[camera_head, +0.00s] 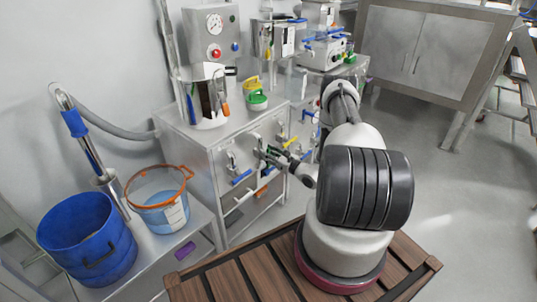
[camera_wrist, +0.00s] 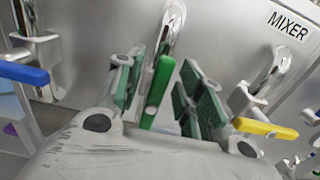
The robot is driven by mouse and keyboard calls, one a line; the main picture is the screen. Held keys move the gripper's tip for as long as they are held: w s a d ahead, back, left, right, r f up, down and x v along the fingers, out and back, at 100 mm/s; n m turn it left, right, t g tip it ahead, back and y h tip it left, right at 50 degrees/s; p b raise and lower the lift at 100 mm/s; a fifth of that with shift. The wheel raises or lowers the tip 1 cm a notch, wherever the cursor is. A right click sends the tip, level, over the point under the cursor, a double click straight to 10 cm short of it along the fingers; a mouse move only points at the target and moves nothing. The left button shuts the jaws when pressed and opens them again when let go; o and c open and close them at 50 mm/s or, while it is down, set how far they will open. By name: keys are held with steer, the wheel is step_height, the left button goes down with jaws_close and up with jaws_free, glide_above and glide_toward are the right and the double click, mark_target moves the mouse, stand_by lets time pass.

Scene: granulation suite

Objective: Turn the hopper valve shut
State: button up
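A row of lever valves sits on the front panel of a steel cabinet. My gripper (camera_head: 270,154) reaches this panel, and in the wrist view its fingers (camera_wrist: 165,78) are open. A green lever handle (camera_wrist: 156,90) stands between the fingers, tilted slightly, below a chrome fitting (camera_wrist: 172,28). It looks nearer the left finger; contact cannot be told. A blue lever (camera_wrist: 22,72) lies to the left and a yellow lever (camera_wrist: 266,128) to the right. They also show in the head view as blue (camera_head: 242,177) and yellow (camera_head: 291,142). No hopper label is readable.
A "MIXER" label (camera_wrist: 288,25) is on the panel at upper right. In the head view, a blue bucket (camera_head: 87,240) and an orange-rimmed bucket (camera_head: 160,200) stand on a low bench at left. Equipment crowds the cabinet top (camera_head: 190,132). Floor at right (camera_head: 440,190) is clear.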

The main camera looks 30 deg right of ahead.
jaws_close()
stand_by(0.3)
steer(key=shift+w+d+f+m, duration=0.15)
steer(key=shift+d+f+m, duration=0.3)
steer(key=shift+m, duration=2.5)
steer(key=shift+w+d+f+m, duration=0.15)
steer(key=shift+d+f+m, duration=0.3)
steer(key=shift+m, duration=2.55)
steer(key=shift+w+d+f+m, duration=0.15)
steer(key=shift+d+f+m, duration=0.3)
steer(key=shift+m, duration=2.5)
